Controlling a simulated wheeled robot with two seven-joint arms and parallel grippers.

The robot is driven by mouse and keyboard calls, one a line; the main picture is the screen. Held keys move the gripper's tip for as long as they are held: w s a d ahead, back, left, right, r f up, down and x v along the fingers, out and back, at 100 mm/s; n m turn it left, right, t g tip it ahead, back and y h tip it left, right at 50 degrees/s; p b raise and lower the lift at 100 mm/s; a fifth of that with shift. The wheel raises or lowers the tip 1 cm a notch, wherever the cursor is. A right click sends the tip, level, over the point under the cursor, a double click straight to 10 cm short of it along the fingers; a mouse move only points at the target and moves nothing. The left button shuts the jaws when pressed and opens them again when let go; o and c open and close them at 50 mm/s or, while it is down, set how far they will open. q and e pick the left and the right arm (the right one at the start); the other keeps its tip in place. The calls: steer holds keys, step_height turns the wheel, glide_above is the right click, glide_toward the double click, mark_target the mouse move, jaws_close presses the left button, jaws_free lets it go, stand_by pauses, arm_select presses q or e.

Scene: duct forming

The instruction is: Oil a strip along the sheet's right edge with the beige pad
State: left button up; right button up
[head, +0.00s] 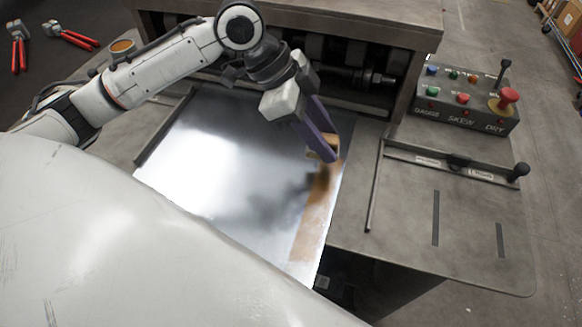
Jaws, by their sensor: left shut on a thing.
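The metal sheet (215,165) lies flat on the machine's table, shiny and grey. A brown-amber oily strip (313,220) runs along its right edge, from near the front corner back to my left gripper. My left gripper (322,150) has purple fingers and is shut on the beige pad (326,148), at the far end of the strip near the sheet's right edge. The pad is mostly hidden by the fingers; I cannot tell whether it touches the sheet. My right gripper is not in view.
The roller machine (330,60) stands behind the sheet. A guide bar (374,185) lies right of the sheet, another (165,125) at its left. A control box (465,100) with a red knob is at right. A round tin (122,46) and red-handled snips (75,38) are at upper left.

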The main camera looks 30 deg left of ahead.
arm_select(q)
steer(key=shift+r, duration=1.5)
